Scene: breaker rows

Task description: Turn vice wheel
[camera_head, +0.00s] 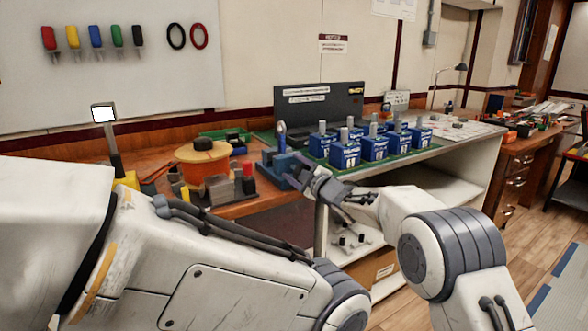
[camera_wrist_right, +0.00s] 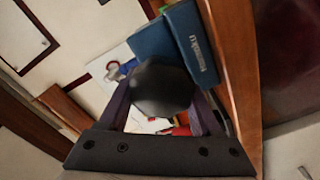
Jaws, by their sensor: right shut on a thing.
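A blue vice (camera_head: 282,165) stands at the front edge of the wooden bench, near the middle of the head view. In the right wrist view, its blue body with pale lettering (camera_wrist_right: 174,46) lies beyond the fingers. A dark, rounded vice wheel (camera_wrist_right: 160,87) fills the space between the two fingers there. My right gripper (camera_head: 308,180) is at the front of the vice and is shut on the wheel. In the head view, the gripper largely hides the wheel. My left arm crosses the lower left of the head view, but its gripper is not visible.
Several blue-and-white breakers (camera_head: 345,153) stand in rows on a green mat right of the vice. An orange spool (camera_head: 203,165) and dark blocks stand left of it. A dark laptop-like panel (camera_head: 320,101) stands behind. An open shelf (camera_head: 360,236) lies below.

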